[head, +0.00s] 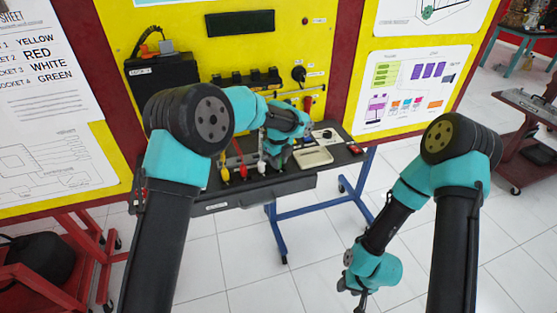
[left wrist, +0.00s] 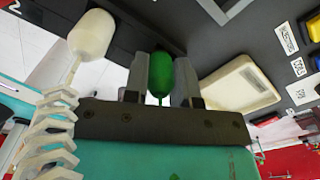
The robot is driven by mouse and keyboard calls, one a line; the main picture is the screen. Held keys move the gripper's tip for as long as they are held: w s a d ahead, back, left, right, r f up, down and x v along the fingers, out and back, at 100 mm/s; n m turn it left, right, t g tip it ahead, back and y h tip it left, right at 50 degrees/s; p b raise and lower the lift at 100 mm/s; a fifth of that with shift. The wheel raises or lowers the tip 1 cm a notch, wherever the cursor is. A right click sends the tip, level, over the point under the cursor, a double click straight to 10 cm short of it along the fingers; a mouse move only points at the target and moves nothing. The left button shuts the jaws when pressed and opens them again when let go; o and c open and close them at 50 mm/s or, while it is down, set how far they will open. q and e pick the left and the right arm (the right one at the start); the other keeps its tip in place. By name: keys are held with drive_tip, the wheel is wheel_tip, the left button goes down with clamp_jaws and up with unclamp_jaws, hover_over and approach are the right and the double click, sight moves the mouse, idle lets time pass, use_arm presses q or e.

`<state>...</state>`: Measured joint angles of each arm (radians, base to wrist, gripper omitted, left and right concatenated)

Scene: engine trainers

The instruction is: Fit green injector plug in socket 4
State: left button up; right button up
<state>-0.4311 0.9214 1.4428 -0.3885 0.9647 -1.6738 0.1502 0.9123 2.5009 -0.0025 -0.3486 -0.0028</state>
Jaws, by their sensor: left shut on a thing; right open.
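The green injector plug (left wrist: 159,75) is between the two fingers of my left gripper (left wrist: 162,88) in the left wrist view. That gripper is shut on it, over the bench's dark top. In the head view my left wrist hides most of the gripper (head: 277,158) and the green plug. A white plug (left wrist: 92,34) with a coiled cord is beside the gripper, apart from it. The white (head: 262,168), red (head: 243,171) and yellow (head: 225,174) plugs stand in a row in the head view. Socket 4 cannot be told clearly. My right gripper (head: 360,297) is open and empty, low over the floor.
A yellow panel (head: 180,20) stands behind the bench (head: 325,168), carrying a row of black parts (head: 246,80). A cream tray (head: 313,157) lies right of my left gripper. A sheet (head: 45,70) at left pairs socket 4 with green. The floor around my right gripper is clear.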

use_arm(q)
drive_tip(key=shift+f, duration=0.1)
drive_tip(key=o, duration=0.7)
drive_tip(key=shift+c, duration=0.2)
drive_tip(key=shift+r, duration=2.75)
drive_tip(key=shift+r, duration=1.15)
drive_tip(key=shift+o, duration=0.3)
drive_tip(key=o, duration=0.5)
